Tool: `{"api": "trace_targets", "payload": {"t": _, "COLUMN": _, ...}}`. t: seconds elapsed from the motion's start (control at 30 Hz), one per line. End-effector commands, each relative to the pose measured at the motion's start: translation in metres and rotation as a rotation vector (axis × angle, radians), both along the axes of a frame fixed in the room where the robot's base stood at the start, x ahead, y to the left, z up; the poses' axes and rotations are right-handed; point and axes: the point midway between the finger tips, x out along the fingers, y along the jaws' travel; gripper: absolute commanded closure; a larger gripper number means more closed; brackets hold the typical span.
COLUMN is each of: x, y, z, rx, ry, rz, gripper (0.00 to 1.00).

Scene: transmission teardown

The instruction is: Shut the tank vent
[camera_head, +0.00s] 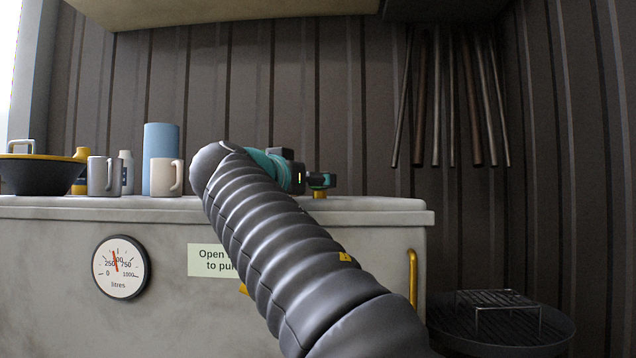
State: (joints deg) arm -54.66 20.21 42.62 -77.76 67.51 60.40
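The tank (60,232) is a big pale grey box across the middle of the head view, with a flat top. A small fitting (320,184) with a brass stem and a dark and teal top stands on the tank top; it looks like the vent, but whether it is open or shut is unclear. My gripper (293,172) is dark and sits at the end of my arm, just left of this fitting and close to it. Its fingers cannot be made out, and contact with the fitting cannot be judged. My arm hides part of the tank front.
A grey mug (104,177), a cream mug (166,178), a blue cylinder (161,148), bottles and a dark bowl (40,174) stand on the tank top at left. A gauge (120,267) and a partly hidden sign (207,260) are on its front. Pipes (436,100) hang at right.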

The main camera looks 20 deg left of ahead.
Motion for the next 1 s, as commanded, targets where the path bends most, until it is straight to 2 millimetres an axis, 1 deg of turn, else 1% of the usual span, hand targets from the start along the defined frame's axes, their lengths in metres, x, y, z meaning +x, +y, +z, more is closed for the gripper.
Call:
{"api": "trace_targets", "payload": {"t": 0.03, "x": -0.012, "y": 0.003, "z": 0.0, "rx": -0.001, "ry": 0.0, "rz": 0.005, "gripper": 0.34}}
{"api": "trace_targets", "payload": {"t": 0.2, "x": -0.045, "y": 0.009, "z": 0.0, "rx": 0.0, "ry": 0.0, "rz": 0.004, "gripper": 0.34}}
{"api": "trace_targets", "payload": {"t": 0.3, "x": -0.06, "y": 0.011, "z": 0.0, "rx": -0.001, "ry": 0.0, "rz": 0.004, "gripper": 0.34}}
{"api": "trace_targets", "payload": {"t": 0.4, "x": -0.071, "y": 0.013, "z": 0.0, "rx": 0.0, "ry": 0.0, "rz": 0.004, "gripper": 0.34}}
{"api": "trace_targets", "payload": {"t": 0.6, "x": -0.08, "y": 0.015, "z": -0.001, "rx": -0.001, "ry": 0.0, "rz": 0.001, "gripper": 0.34}}
{"api": "trace_targets", "payload": {"t": 1.0, "x": -0.08, "y": 0.015, "z": 0.0, "rx": 0.0, "ry": 0.0, "rz": 0.001, "gripper": 0.34}}
